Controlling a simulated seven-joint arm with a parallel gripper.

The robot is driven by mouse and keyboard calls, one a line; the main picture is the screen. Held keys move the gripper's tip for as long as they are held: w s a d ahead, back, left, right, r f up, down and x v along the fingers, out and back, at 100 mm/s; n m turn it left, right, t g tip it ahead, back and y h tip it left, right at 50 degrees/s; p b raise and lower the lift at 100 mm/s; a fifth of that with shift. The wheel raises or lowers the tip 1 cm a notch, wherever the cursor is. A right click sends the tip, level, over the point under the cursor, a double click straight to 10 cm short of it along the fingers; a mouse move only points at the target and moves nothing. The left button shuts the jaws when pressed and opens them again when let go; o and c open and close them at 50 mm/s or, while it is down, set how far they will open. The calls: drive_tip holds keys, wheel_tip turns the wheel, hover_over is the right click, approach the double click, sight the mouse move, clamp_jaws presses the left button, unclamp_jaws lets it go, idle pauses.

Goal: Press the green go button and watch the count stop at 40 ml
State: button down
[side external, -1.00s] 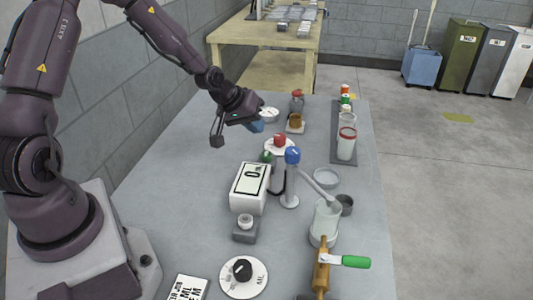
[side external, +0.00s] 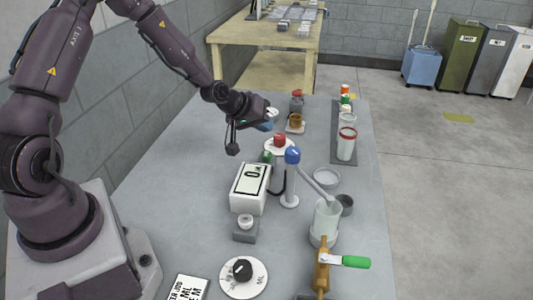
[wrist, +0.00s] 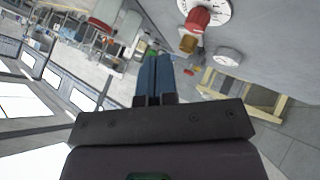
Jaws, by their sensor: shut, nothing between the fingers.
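The green button (side external: 267,157) sits behind the white counter box (side external: 250,189), partly hidden by it. The box's display (side external: 255,173) reads 0, with small unit text I cannot read clearly. My gripper (side external: 267,125) is above the far part of the bench, beyond the button and apart from it. Its blue fingers (wrist: 153,78) are shut together and empty in the wrist view. A red knob on a white dial (side external: 280,140) stands just beyond the button; it also shows in the wrist view (wrist: 197,19).
A blue-topped dispenser (side external: 292,156) has a spout angled toward a clear beaker (side external: 326,217). A green-handled valve (side external: 355,262), a black knob dial (side external: 243,271) and a dark tray with jars (side external: 346,161) stand around.

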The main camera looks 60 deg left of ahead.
sight(265, 153)
drive_tip(key=shift+f, duration=2.55)
drive_tip(key=shift+f, duration=0.1)
drive_tip(key=shift+f, duration=0.3)
drive_tip(key=shift+f, duration=0.5)
idle(0.6)
drive_tip(key=shift+r, duration=0.9)
drive_tip(key=shift+r, duration=0.1)
drive_tip(key=shift+r, duration=2.45)
